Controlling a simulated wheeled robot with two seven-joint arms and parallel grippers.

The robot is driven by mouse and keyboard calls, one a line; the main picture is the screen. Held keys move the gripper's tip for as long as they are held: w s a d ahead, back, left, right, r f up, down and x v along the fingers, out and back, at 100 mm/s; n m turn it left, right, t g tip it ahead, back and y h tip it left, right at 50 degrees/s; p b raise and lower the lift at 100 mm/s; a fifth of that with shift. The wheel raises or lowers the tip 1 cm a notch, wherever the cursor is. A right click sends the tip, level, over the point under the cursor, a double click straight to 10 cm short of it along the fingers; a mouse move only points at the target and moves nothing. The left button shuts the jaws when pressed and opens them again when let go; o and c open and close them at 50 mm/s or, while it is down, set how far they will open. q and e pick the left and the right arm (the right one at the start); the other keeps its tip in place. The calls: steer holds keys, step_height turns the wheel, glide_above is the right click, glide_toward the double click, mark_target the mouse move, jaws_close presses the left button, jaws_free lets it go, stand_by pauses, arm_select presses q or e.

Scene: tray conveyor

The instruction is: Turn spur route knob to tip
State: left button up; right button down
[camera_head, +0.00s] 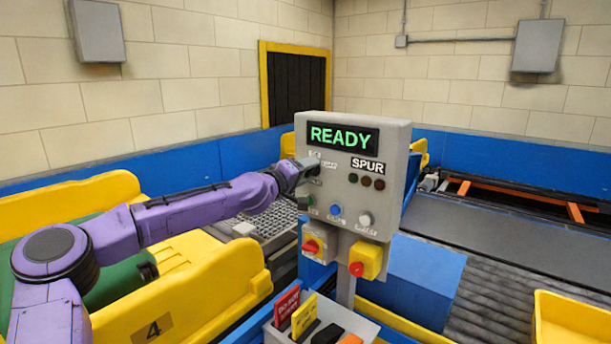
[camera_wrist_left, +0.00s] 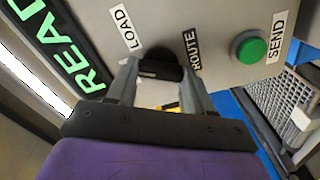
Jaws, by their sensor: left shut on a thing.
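The grey control panel (camera_head: 392,212) stands on a post and shows a green READY on its display (camera_head: 343,134). My left gripper (camera_head: 303,168) reaches its left side from the left. In the left wrist view, my left gripper (camera_wrist_left: 158,75) is shut on the black route knob (camera_wrist_left: 161,62), one finger on each side. The knob sits between the LOAD label (camera_wrist_left: 124,28) and the ROUTE label (camera_wrist_left: 191,50). The fingers hide part of the knob, so its exact pointing is hard to tell. The SPUR label (camera_head: 367,165) sits above three small dark lamps. My right gripper is not in view.
A green SEND button (camera_wrist_left: 249,49) is close to the knob. Blue and white controls line the panel's lower edge, with red-and-yellow switches (camera_head: 366,260) below. A grey box of cards (camera_head: 290,330) stands in front. Yellow-sided carts are left; a conveyor (camera_head: 500,250) runs right.

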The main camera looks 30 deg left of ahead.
arm_select(q)
steer(key=n+b, duration=0.1)
steer(key=n, duration=0.4)
steer(key=shift+f+n, duration=0.1)
steer(key=shift+n, duration=0.6)
steer(key=o, duration=1)
steer(key=shift+o, duration=0.2)
steer(key=s+p, duration=0.7)
steer(key=s, duration=0.3)
steer(key=shift+s+a+p, duration=0.25)
steer(key=shift+a+p, duration=0.05)
steer(key=shift+a, duration=0.1)
